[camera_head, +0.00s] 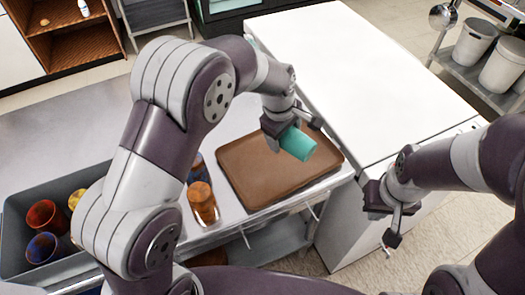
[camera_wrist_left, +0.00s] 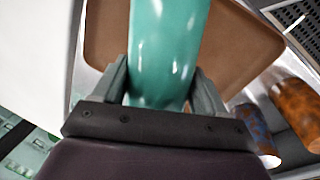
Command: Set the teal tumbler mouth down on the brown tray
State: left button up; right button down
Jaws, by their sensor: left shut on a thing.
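The teal tumbler (camera_head: 298,145) is held by my left gripper (camera_head: 288,128) over the brown tray (camera_head: 240,165). It is tilted well over, one end pointing right and down in the head view; I cannot tell which end is the mouth. In the left wrist view the tumbler (camera_wrist_left: 165,50) sits between both fingers (camera_wrist_left: 160,90), with the tray (camera_wrist_left: 235,45) behind it. The tray's visible surface is bare. Whether the tumbler touches the tray is unclear, but it looks raised. My right gripper (camera_head: 385,215) is open and empty, right of the tray.
An orange tumbler (camera_head: 203,205) and a blue patterned one (camera_head: 197,168) stand left of the tray. A grey bin (camera_head: 22,212) with several cups is at far left. A white counter (camera_head: 350,60) lies behind and right of the tray.

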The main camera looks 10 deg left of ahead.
pick_arm(q)
jog(key=a+f, duration=0.1)
jog(key=a, duration=0.1)
jog(key=s+a+f, duration=0.1)
jog(key=a+f, duration=0.1)
jog(key=a, duration=0.1)
jog(key=a+f, duration=0.1)
jog(key=a, duration=0.2)
jog(key=shift+s+a+f, duration=0.15)
jog(key=shift+s+f, duration=0.15)
jog(key=shift+f, duration=0.05)
jog(key=shift+s+a+p+x, duration=0.15)
jog(key=shift+s+x, duration=0.05)
jog(key=shift+x, duration=0.85)
jog(key=shift+s+a+p+x, duration=0.1)
jog(key=shift+s+p+x, duration=0.05)
jog(key=shift+x, duration=0.9)
jog(key=shift+f, duration=0.15)
jog(key=o, duration=0.8)
jog(key=shift+s, duration=0.1)
jog(key=v, duration=1.2)
jog(key=shift+a, duration=0.1)
